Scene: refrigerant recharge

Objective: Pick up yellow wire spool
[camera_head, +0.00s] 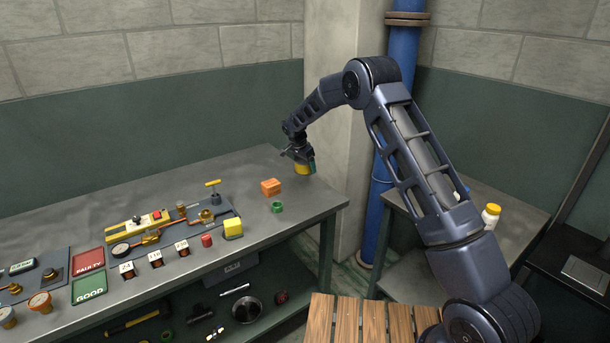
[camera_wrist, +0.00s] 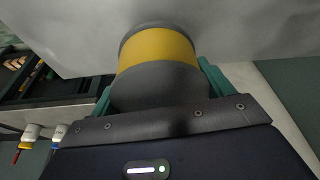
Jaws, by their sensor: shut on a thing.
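The yellow wire spool (camera_head: 303,169) shows at the end of my arm, near the back right corner of the grey workbench. In the wrist view the spool (camera_wrist: 158,50) is a yellow band between two dark grey flanges. My gripper (camera_head: 301,158) is shut on it, with a teal finger (camera_wrist: 212,78) at its right side and another at its left. The spool is close to the bench top; I cannot tell whether it touches it. Part of it is hidden behind the gripper.
An orange block (camera_head: 270,187) and a green ring (camera_head: 277,207) sit on the workbench (camera_head: 190,183) just left of the spool. A yellow cube (camera_head: 233,228), a red cylinder (camera_head: 207,240) and a gauge panel (camera_head: 160,240) are farther left. A blue pipe (camera_head: 385,170) and a pillar stand right of the bench.

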